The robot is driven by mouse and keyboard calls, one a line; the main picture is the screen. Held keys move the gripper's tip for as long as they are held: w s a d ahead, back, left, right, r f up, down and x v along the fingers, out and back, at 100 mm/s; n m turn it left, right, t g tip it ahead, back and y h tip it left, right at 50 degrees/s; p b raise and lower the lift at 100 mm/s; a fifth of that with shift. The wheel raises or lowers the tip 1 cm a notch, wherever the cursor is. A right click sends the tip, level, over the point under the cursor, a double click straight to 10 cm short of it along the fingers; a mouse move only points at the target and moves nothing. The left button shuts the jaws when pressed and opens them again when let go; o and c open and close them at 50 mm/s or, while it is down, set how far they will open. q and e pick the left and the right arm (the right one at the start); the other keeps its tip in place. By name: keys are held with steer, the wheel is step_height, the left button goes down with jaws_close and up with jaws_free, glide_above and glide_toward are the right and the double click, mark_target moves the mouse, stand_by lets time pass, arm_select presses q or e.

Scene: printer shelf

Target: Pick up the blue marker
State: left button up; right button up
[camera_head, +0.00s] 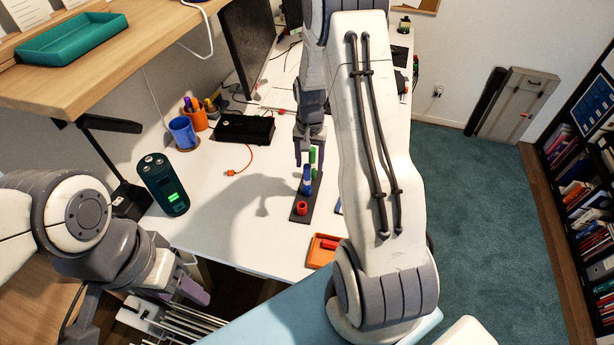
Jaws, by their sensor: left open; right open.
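The blue marker (307,180) stands upright in a dark narrow holder (300,217) on the white desk. A green marker (313,157) stands behind it and a red one (302,208) in front, in the same row. My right gripper (309,152) is open and points down over the far end of the row, its fingers just above and behind the blue marker's top. I cannot tell whether a finger touches the green marker. My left gripper (190,288) is open and low at the lower left, away from the markers, partly hidden by its own arm.
An orange tray (322,251) lies near the desk's front edge. A dark green device (163,184), a blue mug (184,132), an orange pen cup (195,119) and a black box (244,129) stand left. A wooden shelf (120,45) overhangs the upper left.

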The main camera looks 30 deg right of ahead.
mark_target(307, 180)
step_height(307, 180, down, 3)
steer(key=shift+f, duration=0.1)
steer(key=f, duration=0.1)
steer(key=f+p, duration=0.1)
steer(key=f, duration=0.1)
steer(key=f+p, duration=0.1)
steer(key=shift+w+a+f, duration=0.15)
steer(key=shift+a+f, duration=0.1)
steer(key=shift+f, duration=0.35)
jaws_close()
